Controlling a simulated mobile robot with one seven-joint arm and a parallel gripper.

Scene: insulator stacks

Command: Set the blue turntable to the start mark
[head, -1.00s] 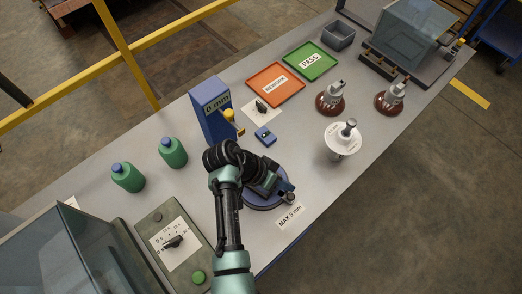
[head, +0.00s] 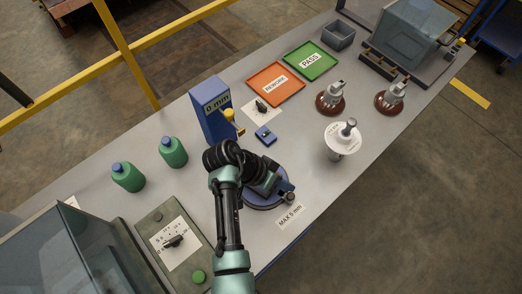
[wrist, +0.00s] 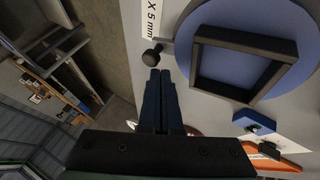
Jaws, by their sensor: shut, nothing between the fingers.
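The blue turntable (head: 262,206) is a round disc near the table's front edge, partly hidden by my arm in the head view. In the wrist view the turntable (wrist: 283,22) carries a black square frame (wrist: 240,93). A small black knob (wrist: 152,54) stands beside the disc, close to the "MAX 5 mm" label (head: 290,216). My gripper (wrist: 160,76) is shut and empty, its fingertips close to the knob in the picture; I cannot tell whether they touch. In the head view my gripper (head: 286,187) is over the turntable's right edge. I cannot make out a start mark.
A blue "0 mm" gauge (head: 207,118) stands behind the turntable, with a small blue block (head: 265,136) nearby. A white round stand (head: 341,146) and brown insulators (head: 330,106) are to the right. Green bottles (head: 173,153) and a dial box (head: 160,222) are to the left.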

